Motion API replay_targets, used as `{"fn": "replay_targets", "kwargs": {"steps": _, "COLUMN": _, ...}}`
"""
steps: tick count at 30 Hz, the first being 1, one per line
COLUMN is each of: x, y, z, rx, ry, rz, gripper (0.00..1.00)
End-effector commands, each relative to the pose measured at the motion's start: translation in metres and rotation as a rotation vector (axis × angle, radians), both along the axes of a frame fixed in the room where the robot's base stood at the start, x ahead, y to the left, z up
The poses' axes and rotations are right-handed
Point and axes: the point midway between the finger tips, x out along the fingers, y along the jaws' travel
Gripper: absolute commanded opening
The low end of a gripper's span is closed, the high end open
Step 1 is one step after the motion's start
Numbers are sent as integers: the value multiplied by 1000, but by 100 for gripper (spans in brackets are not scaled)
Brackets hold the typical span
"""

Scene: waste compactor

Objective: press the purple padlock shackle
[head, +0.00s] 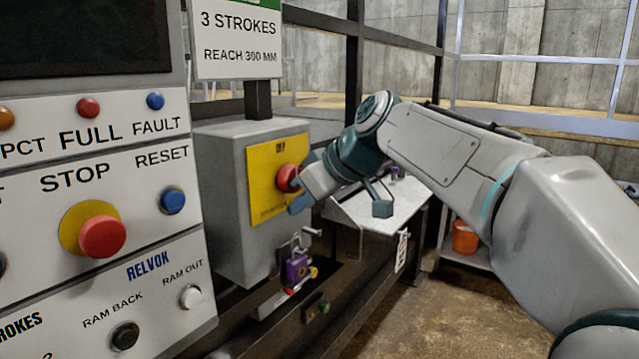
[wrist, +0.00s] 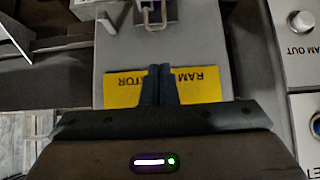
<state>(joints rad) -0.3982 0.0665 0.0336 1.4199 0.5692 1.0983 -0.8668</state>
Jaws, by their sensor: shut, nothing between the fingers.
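The purple padlock (head: 298,268) hangs on the front of the grey isolator box, below its yellow plate, in the head view. Its metal shackle (head: 302,238) stands above the purple body, and I cannot tell whether it is seated. My gripper (head: 300,205) is in front of the box, above and apart from the padlock. In the wrist view my two dark fingers (wrist: 160,72) are together and empty, over the yellow plate (wrist: 200,84). A metal loop (wrist: 153,16) shows at the top edge there; the purple body is not visible in that view.
A red knob (head: 288,178) sits on the yellow plate, close beside my gripper. The control panel (head: 150,235) with its red stop button (head: 102,237) stands at left. A white sloped tray (head: 385,212) and an orange bucket (head: 465,237) are behind to the right.

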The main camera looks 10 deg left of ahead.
Motion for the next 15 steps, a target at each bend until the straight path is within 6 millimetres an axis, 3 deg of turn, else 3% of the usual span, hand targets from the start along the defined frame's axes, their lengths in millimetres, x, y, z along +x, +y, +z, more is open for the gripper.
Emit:
{"fn": "replay_targets", "kwargs": {"steps": 6, "x": -1, "y": -2, "z": -26, "rx": 0, "ry": 0, "rz": -3, "gripper": 0}}
{"fn": "replay_targets", "kwargs": {"steps": 15, "x": 0, "y": -2, "z": -33, "rx": 0, "ry": -2, "rz": -3, "gripper": 0}}
